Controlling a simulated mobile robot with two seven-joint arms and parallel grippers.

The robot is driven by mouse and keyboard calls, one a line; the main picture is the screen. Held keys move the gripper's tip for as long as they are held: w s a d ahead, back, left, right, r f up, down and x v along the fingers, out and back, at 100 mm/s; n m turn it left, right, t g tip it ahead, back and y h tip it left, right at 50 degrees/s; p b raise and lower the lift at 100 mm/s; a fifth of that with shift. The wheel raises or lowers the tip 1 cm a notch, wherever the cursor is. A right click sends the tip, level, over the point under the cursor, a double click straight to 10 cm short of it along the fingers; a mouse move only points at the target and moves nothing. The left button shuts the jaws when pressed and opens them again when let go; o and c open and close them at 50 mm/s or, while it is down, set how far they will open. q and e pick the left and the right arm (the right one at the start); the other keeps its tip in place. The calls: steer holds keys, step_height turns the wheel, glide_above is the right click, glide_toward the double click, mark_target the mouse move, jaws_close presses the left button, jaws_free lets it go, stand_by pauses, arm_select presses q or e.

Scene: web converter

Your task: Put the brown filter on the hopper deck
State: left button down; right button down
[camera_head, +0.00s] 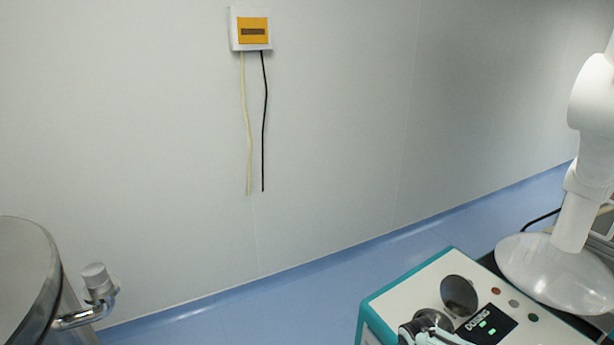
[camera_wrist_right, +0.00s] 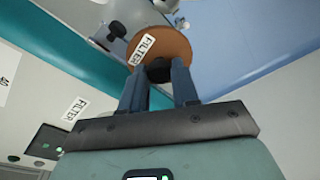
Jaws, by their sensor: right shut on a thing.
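The brown filter (camera_wrist_right: 178,48), a round disc with a white FILTER label and a black knob (camera_wrist_right: 158,72), shows in the right wrist view. My right gripper (camera_wrist_right: 160,85) is shut on that knob. The filter is beyond the fingertips, and I cannot tell whether it touches anything. In the head view, the teal-edged cream machine top (camera_head: 408,292) is at the lower right, with a round dark opening or disc (camera_head: 459,295). A dark and white part at the bottom edge there is cut off and unclear. The filter cannot be made out in the head view. My left gripper is not in view.
A DOSING panel (camera_head: 487,325) with green lights and several buttons is on the machine. A white jointed arm with a dish-shaped hood (camera_head: 550,272) hangs at the right. A round metal vessel (camera_head: 25,275) stands at the left. Blue floor (camera_head: 265,315) between is clear.

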steer(key=s+a+f+n, duration=0.1)
steer(key=s+a+f, duration=0.1)
steer(key=a+f, duration=0.2)
steer(key=shift+s+a+f, duration=0.15)
steer(key=shift+s+f, duration=0.25)
steer(key=shift+f, duration=0.3)
